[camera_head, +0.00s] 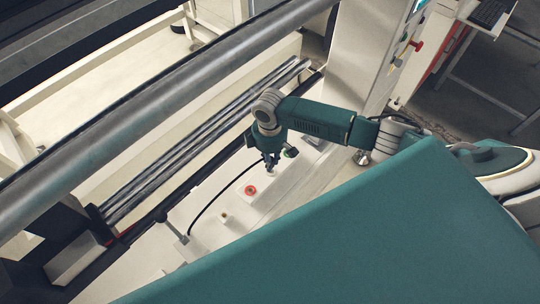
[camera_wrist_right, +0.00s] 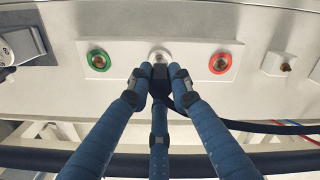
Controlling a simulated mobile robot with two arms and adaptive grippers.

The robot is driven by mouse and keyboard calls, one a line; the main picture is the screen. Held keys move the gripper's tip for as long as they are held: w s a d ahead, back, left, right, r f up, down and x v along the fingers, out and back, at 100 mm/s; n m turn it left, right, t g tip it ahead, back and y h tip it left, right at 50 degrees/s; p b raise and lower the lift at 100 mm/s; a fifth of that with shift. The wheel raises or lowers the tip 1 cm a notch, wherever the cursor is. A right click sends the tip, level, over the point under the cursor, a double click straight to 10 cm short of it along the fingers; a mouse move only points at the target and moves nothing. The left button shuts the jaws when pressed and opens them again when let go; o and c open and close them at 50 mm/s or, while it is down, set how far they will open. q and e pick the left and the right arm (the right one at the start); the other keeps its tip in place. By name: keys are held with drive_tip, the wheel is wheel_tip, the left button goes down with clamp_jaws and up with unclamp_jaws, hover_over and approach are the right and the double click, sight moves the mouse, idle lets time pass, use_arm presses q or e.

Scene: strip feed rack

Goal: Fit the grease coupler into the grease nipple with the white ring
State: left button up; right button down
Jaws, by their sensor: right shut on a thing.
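My right gripper (camera_head: 271,162) is shut on the black grease coupler (camera_wrist_right: 160,81), with its blue fingers around it in the right wrist view. The nipple with the white ring (camera_wrist_right: 160,55) is straight ahead of the coupler, in the middle of a row of three. The coupler and fingertips overlap its lower edge in the picture; I cannot tell whether they touch. The green-ringed nipple (camera_wrist_right: 98,60) is to the left and the red-ringed nipple (camera_wrist_right: 221,63) to the right. The red ring also shows in the head view (camera_head: 250,190). My left gripper is not in view.
A black hose (camera_head: 209,201) runs from the coupler along the pale panel. A small brass fitting (camera_wrist_right: 285,67) on a white block sits right of the red ring. Long metal rollers (camera_head: 190,130) lie beyond the panel. A lever with a dark knob (camera_head: 161,215) stands at lower left.

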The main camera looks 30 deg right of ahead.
drive_tip(key=c, duration=1.5)
unclamp_jaws()
drive_tip(key=shift+f, duration=0.1)
wheel_tip(320, 180, up, 12)
drive_tip(key=shift+r, duration=0.1)
